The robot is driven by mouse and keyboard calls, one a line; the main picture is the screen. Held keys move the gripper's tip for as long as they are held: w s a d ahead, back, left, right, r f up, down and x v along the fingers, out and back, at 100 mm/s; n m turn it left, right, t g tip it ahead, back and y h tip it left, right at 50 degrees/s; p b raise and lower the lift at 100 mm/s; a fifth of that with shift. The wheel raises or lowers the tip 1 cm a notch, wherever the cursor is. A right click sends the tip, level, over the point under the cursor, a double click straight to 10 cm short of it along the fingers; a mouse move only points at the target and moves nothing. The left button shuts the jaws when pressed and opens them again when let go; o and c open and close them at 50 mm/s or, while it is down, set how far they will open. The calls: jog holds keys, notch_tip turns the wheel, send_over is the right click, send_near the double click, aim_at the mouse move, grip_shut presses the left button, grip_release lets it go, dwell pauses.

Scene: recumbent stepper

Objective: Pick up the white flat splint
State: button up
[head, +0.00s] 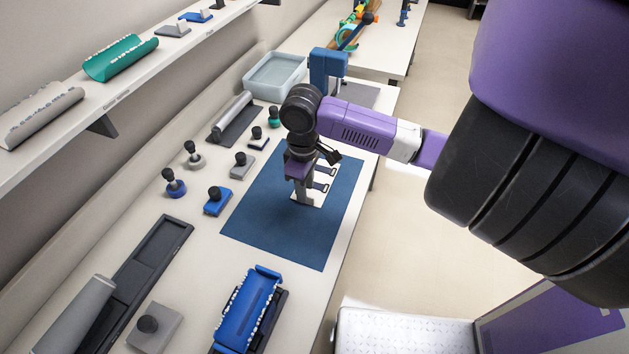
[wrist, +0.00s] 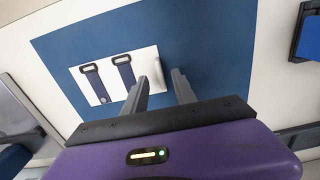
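The white flat splint (wrist: 146,58) lies flat on a blue mat (wrist: 205,45). It is a white rectangular plate with dark straps and buckles across it. In the head view the splint (head: 312,197) is partly hidden behind my gripper (head: 300,196), which points down at its near end. In the wrist view my gripper (wrist: 160,76) is open, with its two fingers apart. The left finger overlaps the splint's right end, and the right finger is over the mat. A small pale raised edge of the splint shows between the fingertips. I cannot tell whether the fingers touch it.
Several stamp-like tools with black knobs, such as a blue one (head: 217,201), stand left of the mat. A blue splint form (head: 249,310) lies in front. A clear bin (head: 274,76) and blue stand (head: 328,68) are behind. A shelf (head: 118,98) runs along the wall.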

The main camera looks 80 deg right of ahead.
jog(key=shift+f, duration=1.1)
grip_shut()
jog(key=shift+r, duration=0.15)
